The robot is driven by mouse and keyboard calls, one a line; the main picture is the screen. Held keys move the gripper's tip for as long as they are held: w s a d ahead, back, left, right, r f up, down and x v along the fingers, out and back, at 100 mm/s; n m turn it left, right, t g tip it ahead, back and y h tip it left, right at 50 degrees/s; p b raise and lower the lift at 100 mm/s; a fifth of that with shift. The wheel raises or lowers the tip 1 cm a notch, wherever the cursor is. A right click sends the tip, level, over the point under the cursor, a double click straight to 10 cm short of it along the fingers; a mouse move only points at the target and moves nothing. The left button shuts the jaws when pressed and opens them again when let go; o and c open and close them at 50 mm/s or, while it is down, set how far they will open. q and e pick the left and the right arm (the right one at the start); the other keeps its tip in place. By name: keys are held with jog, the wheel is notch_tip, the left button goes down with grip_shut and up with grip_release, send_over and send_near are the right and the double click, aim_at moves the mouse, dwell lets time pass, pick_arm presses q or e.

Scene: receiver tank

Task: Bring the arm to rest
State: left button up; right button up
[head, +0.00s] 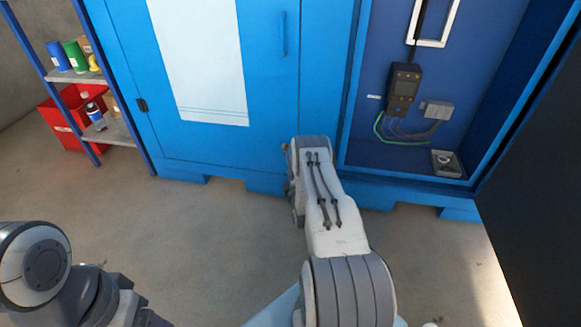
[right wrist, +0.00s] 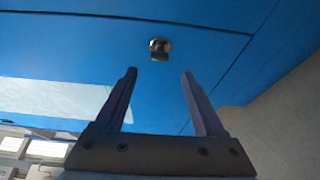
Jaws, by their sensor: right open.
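My right arm reaches forward from the bottom middle of the head view, in front of the blue cabinet (head: 270,110). Its gripper is mostly hidden behind the wrist link there. In the right wrist view my right gripper (right wrist: 160,88) is open, with its two dark fingers apart and nothing between them. Beyond the fingertips is a blue surface with a small dark metal fitting (right wrist: 160,48); I cannot tell the exact distance. Links of my left arm show at the lower left of the head view, but no left fingers can be made out.
An open blue compartment at the right holds a black device (head: 404,88), a grey box (head: 437,109) and a small fitting (head: 446,161). A shelf (head: 112,131) with bottles and a red bin (head: 67,118) stand at the left. A dark panel (head: 535,190) borders the right. Floor between is clear.

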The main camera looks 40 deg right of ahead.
jog(key=shift+v, duration=1.1)
